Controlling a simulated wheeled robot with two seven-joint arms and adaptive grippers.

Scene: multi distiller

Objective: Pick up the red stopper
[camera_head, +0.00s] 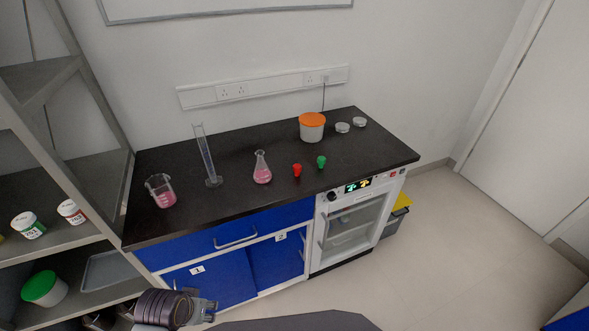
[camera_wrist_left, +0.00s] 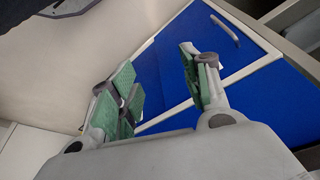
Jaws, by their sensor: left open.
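The red stopper (camera_head: 297,170) stands on the black bench top (camera_head: 240,202), between a conical flask of pink liquid (camera_head: 262,172) and a green stopper (camera_head: 321,161). My left gripper (camera_head: 207,308) is at the bottom of the head view, low in front of the blue cabinet and well away from the red stopper. In the left wrist view the left gripper (camera_wrist_left: 165,85) is open, its green-padded fingers apart with nothing between them. The red stopper does not show in that view. My right gripper is not in view.
A beaker of pink liquid (camera_head: 161,191) and a tall measuring cylinder (camera_head: 206,158) stand on the bench's left part. A white tub with orange lid (camera_head: 312,128) and small dishes (camera_head: 343,127) are at the back right. Metal shelving (camera_head: 100,165) borders the left. The bench front near the stopper is clear.

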